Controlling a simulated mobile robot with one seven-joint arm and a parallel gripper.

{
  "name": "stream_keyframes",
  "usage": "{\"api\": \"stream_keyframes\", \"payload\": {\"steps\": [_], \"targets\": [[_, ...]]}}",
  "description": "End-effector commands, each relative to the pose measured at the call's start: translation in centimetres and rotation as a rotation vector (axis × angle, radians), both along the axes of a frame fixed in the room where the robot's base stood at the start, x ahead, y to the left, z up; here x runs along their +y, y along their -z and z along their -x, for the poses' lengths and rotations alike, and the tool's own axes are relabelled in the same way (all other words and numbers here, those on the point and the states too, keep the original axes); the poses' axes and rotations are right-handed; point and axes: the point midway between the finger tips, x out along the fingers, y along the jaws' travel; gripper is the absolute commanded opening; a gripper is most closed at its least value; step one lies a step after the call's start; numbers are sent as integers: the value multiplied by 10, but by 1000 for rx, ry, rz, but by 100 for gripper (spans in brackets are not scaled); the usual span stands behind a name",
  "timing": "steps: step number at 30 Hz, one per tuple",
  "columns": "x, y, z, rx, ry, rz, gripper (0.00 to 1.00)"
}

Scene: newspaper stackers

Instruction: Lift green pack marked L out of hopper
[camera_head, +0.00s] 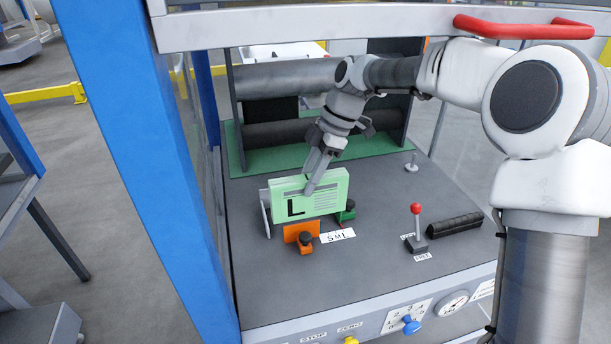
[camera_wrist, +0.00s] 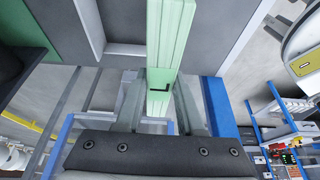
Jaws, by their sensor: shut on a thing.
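The light green pack (camera_head: 325,200), marked with a black L, stands upright on its long edge on the grey deck. A grey side plate (camera_head: 265,207) is at its left end, an orange block (camera_head: 297,232) in front and a dark green block (camera_head: 347,212) at its right end. My gripper (camera_head: 308,186) reaches down from above and is shut on the pack near its middle, one finger on its front face. In the wrist view, the pack (camera_wrist: 171,38) runs between the two fingers (camera_wrist: 158,90). The pack's underside is hidden, so I cannot tell whether it touches the deck.
A white label (camera_head: 337,236) reading SMI lies in front. A red-knobbed lever (camera_head: 416,222) and a black ribbed bar (camera_head: 454,223) are to the right. A blue post (camera_head: 150,150) rises at left. A grey beam with a red handle (camera_head: 523,27) crosses above. Dark rollers (camera_head: 285,75) stand behind.

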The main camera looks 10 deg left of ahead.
Motion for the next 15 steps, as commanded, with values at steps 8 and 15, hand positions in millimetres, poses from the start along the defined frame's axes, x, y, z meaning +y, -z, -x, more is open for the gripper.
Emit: {"api": "stream_keyframes", "payload": {"steps": [8, 15], "targets": [[-12, -4, 24, -8, 3, 0, 0], [-22, -7, 45, -10, 3, -1, 0]]}}
